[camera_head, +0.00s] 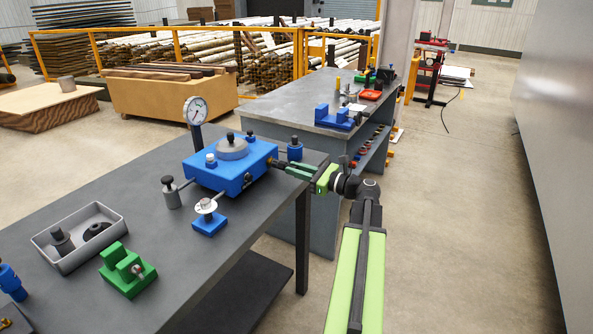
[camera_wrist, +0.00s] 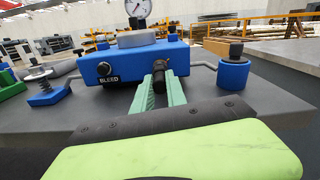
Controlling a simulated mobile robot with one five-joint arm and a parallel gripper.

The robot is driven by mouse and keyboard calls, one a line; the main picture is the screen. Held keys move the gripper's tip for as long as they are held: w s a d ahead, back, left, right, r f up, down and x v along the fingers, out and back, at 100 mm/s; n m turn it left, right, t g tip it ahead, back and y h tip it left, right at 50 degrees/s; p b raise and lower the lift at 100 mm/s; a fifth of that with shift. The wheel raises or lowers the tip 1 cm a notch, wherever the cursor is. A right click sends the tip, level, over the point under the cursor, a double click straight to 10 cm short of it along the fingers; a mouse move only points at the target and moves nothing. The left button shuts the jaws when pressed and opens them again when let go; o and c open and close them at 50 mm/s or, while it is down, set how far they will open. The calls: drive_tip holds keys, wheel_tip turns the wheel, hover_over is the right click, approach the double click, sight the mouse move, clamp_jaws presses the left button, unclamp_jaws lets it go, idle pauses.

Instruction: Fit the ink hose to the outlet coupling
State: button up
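A blue box unit (camera_head: 232,172) with a round grey top stands on the dark bench; its front, marked BLEED, also faces the wrist view (camera_wrist: 128,64). My gripper (camera_head: 296,170) reaches in from the right, level with the box. In the wrist view its green fingers (camera_wrist: 160,82) run close together up to the box front, with dark material near their tips. I cannot tell whether they clamp it, or which dark part is the ink hose or the outlet coupling.
A gauge (camera_head: 196,111) rises behind the box. A blue block with a disc-topped post (camera_head: 209,221), a grey cylinder (camera_head: 171,192), a small blue post (camera_head: 295,150), a green fixture (camera_head: 127,272) and a grey tray (camera_head: 69,262) surround it. A second bench (camera_head: 290,108) stands beyond.

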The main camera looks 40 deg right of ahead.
drive_tip(key=o, duration=0.3)
drive_tip(key=shift+w, duration=0.15)
drive_tip(key=shift+o, duration=0.2)
drive_tip(key=v, duration=1.7)
drive_tip(key=shift+s, duration=0.3)
